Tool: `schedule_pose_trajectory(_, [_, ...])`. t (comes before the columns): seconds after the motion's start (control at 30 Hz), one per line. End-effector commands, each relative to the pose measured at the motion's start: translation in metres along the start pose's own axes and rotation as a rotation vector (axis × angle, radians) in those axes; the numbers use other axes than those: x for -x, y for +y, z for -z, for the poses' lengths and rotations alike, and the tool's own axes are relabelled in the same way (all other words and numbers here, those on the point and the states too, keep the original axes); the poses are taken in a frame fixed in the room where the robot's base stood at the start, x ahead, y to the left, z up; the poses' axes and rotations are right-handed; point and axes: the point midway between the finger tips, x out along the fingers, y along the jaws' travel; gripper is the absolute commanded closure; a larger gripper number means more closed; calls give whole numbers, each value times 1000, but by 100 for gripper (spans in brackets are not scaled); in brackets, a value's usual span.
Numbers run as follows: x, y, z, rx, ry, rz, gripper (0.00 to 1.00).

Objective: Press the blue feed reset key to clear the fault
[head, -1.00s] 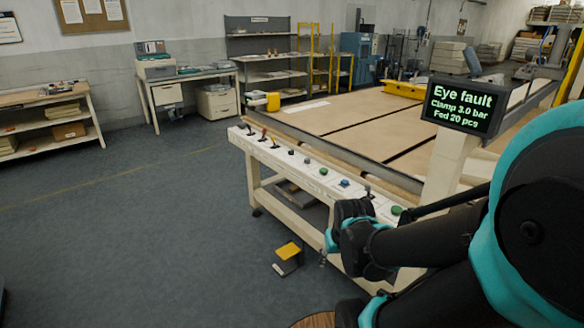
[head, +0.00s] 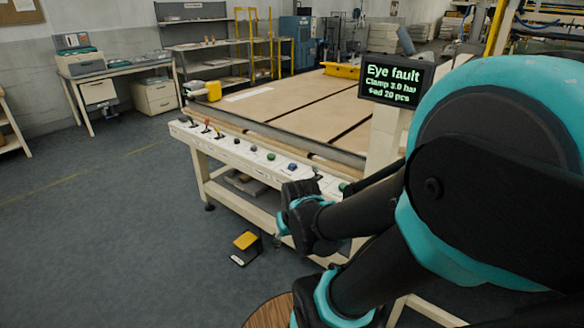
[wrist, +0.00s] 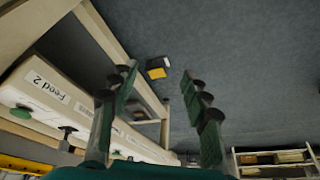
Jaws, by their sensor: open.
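The blue key (head: 292,167) sits on the white control strip (head: 235,150) along the machine's front edge, between a green button (head: 271,156) and a dark lever (head: 317,172). The screen (head: 393,82) reads "Eye fault", with clamp and fed lines below. My gripper (head: 298,192) is in front of the strip, near the blue key in the picture; its fingers are hard to make out there. In the wrist view my gripper (wrist: 158,78) is open and empty, with floor between its fingers. I cannot make out the blue key in the wrist view.
A foot pedal with a yellow top (head: 246,241) stands on the floor before the machine. A round wooden top (head: 268,312) is at the bottom edge. A "Feed 2" label (wrist: 45,88) and green button (wrist: 36,113) show at the wrist view's left. Open floor lies left.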

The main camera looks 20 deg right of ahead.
Motion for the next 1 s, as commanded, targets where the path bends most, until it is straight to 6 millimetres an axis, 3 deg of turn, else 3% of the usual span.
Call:
schedule_pose_trajectory(0.07, [0, 0, 0, 0, 0, 0, 53])
schedule_pose_trajectory(0.43, [0, 0, 0, 0, 0, 0, 99])
schedule_pose_trajectory(1.0, [0, 0, 0, 0, 0, 0, 100])
